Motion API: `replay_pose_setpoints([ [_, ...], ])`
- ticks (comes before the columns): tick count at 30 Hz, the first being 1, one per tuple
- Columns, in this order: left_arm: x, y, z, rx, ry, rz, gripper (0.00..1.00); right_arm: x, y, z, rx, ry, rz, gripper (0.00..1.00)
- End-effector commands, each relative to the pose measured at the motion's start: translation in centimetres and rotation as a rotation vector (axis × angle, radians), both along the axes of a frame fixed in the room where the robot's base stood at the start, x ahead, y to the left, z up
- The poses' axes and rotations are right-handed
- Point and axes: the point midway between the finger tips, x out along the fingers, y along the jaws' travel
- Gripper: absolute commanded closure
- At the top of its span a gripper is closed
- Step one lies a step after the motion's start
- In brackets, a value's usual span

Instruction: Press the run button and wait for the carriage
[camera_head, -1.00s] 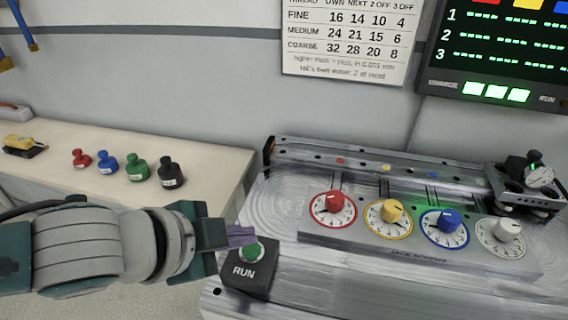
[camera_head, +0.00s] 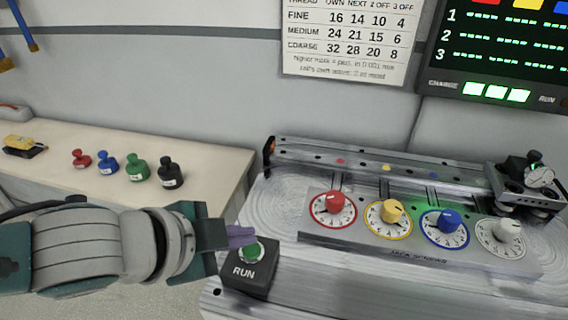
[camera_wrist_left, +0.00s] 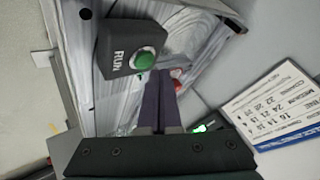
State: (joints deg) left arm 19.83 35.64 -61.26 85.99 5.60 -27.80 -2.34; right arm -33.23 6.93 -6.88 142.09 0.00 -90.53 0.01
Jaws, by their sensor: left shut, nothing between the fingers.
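The run button (camera_head: 251,252) is a green cap on a black box marked RUN, at the near left corner of the metal bench. My left gripper (camera_head: 246,236) is shut and empty, its purple fingertips just behind and above the button; I cannot tell whether they touch it. In the left wrist view the button (camera_wrist_left: 144,60) shows uncovered, with the shut fingers (camera_wrist_left: 158,80) beside it. The carriage (camera_head: 527,184), with a dial gauge on it, stands at the right end of the track (camera_head: 380,166). My right gripper is not in view.
A plate with red, yellow, blue and white knobs (camera_head: 420,238) lies in front of the track. Red, blue, green and black weights (camera_head: 137,168) stand on the side table. A chart (camera_head: 346,42) and a lit display (camera_head: 500,50) hang on the wall.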

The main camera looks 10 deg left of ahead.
Motion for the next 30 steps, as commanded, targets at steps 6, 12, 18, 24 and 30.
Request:
replay_pose_setpoints([
  [6,0.00,0.00,0.00,0.000,0.000,0.000,1.00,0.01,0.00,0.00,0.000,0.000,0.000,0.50],
  [12,0.00,0.00,0.00,0.000,0.000,0.000,1.00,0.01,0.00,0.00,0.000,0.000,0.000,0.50],
  [18,-0.02,-0.01,-0.44,0.000,0.001,0.001,1.00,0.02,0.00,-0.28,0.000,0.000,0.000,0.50],
  [24,-0.02,0.00,-0.94,0.000,0.002,0.001,1.00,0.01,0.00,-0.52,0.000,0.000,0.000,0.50],
  [30,-0.01,0.00,-0.87,0.000,0.000,0.000,1.00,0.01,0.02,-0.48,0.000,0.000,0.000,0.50],
])
